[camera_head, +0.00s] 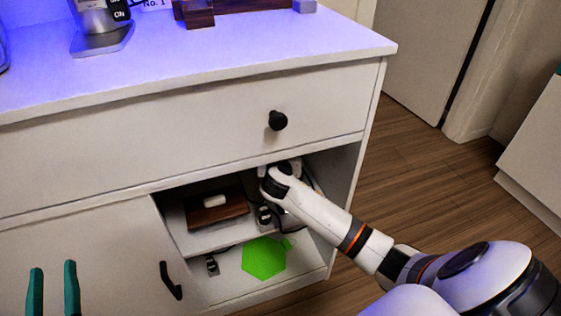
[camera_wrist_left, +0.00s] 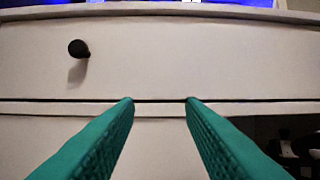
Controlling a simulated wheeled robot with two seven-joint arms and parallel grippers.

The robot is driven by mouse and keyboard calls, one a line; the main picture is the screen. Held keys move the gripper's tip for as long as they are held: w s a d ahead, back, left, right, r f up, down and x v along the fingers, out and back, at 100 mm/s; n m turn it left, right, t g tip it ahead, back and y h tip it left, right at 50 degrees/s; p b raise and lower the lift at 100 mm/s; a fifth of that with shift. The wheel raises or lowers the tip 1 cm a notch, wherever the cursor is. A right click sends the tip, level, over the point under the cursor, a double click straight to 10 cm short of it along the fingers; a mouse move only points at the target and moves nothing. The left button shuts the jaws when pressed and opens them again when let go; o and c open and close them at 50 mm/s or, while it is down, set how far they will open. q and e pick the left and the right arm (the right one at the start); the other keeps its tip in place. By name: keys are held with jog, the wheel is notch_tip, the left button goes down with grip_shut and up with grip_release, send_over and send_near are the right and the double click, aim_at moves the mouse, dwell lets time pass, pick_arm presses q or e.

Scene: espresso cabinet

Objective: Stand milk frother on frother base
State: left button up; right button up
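I cannot pick out the milk frother for certain in either view. A metal appliance with a flat silver foot (camera_head: 103,38) stands at the back left of the cabinet top, its upper part cut off; I cannot tell whether it is the frother base. My left gripper (camera_head: 53,268) is open and empty in front of the cabinet's left door; its teal fingers also show wide apart in the left wrist view (camera_wrist_left: 160,101), facing the drawer front. My right arm reaches into the open compartment. Its fingers are hidden there.
The closed drawer (camera_head: 180,135) has a black knob (camera_head: 278,120). In the compartment, a brown wooden item (camera_head: 217,207) sits on the shelf, dark items with cables lie near my right wrist, and a green hexagon (camera_head: 263,258) is below. The cabinet top's front right is clear.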

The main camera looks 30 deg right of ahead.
pick_arm(q)
jog(key=shift+s+r+t+h, duration=0.3)
jog(key=shift+r+t, duration=0.25)
jog(key=shift+r, duration=0.2)
jog(key=shift+s+r+t+h, duration=0.2)
jog(key=shift+s+r+t, duration=0.1)
jog(key=shift+r+t, duration=0.35)
pick_arm(e)
jog(key=shift+f, duration=0.15)
jog(key=shift+f, duration=0.1)
jog(key=o, duration=1.7)
pick_arm(q)
jog(key=shift+f, duration=0.1)
pick_arm(e)
jog(key=shift+f, duration=0.1)
